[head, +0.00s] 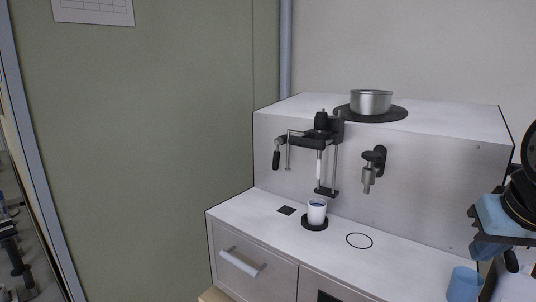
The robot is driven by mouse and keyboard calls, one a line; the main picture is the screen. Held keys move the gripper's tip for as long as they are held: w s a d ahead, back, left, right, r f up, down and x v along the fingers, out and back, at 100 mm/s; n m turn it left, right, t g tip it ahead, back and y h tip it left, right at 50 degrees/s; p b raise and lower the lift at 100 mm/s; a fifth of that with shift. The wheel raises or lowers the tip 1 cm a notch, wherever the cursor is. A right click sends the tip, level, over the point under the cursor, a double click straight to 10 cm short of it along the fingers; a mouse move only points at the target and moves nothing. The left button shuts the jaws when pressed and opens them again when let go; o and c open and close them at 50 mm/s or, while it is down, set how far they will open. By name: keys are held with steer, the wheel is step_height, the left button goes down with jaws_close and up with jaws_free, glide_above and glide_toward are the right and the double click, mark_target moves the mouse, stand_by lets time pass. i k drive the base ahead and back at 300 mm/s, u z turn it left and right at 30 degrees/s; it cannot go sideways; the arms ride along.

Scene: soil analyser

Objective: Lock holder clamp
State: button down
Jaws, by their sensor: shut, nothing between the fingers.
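The holder clamp (318,142) is a black fixture on the front of the white analyser box, with thin vertical rods below it. A dark handle (276,160) hangs at its left end. A slim white tube (319,166) stands upright under it, above a small black foot. At this size I cannot tell whether the clamp is locked. Parts of my arm show at the right edge; I do not see my gripper's fingers.
A metal pan (371,102) sits on a black disc on the analyser box (440,125). A metal nozzle (369,178) juts from its front. The counter (395,262) has a black ring outline and a small dark square. A drawer handle (242,262) sticks out below.

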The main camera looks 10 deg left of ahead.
mark_target(277, 141)
steer(key=u, duration=0.15)
steer(key=k, duration=0.85)
steer(key=u, duration=0.95)
steer(key=i, duration=1.05)
steer(key=z, duration=0.05)
